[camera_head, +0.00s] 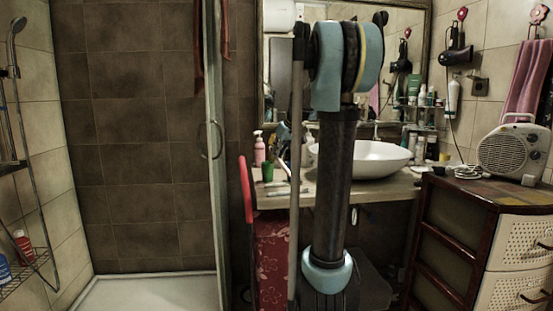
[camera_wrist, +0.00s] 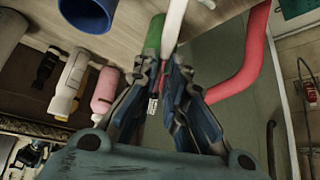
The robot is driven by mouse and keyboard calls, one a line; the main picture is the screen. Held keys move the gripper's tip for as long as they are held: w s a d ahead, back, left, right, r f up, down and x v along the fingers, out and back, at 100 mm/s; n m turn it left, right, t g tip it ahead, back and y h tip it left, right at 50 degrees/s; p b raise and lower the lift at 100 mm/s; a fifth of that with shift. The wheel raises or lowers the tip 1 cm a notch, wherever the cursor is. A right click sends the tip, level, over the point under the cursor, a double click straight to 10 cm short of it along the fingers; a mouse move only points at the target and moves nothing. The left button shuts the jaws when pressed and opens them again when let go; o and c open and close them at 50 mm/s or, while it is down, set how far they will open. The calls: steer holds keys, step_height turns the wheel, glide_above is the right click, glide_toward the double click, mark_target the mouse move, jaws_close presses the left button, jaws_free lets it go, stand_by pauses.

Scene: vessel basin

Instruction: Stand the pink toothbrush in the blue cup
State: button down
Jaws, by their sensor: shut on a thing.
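My gripper (camera_wrist: 170,78) is shut in the wrist view. A thin pink length of the pink toothbrush (camera_wrist: 163,78) shows between its fingers, with what looks like a small bristled head below. The blue cup (camera_wrist: 88,16) is at the upper left of the wrist view, cut by the frame's top edge and apart from the gripper.
A green cup (camera_head: 268,172) and a pink bottle (camera_head: 259,150) stand on the counter (camera_head: 330,190) beside the white basin (camera_head: 375,159). A red curved bar (camera_wrist: 245,60) is right of the gripper. Drawers (camera_head: 460,230) stand at right.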

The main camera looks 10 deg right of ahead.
steer(key=w+d+r+n+t+y, duration=0.35)
steer(key=d+r+t+y, duration=0.5)
steer(key=r, duration=0.45)
step_height(320, 180, down, 12)
steer(key=d+g, duration=0.1)
steer(key=shift+f+g+y, duration=0.2)
steer(key=shift+g+y, duration=0.15)
steer(key=shift+y, duration=0.1)
stand_by(1.2)
steer(key=shift+d+m, duration=0.1)
steer(key=shift+m, duration=0.15)
steer(key=c, duration=1.6)
jaws_free()
steer(key=shift+o, duration=0.2)
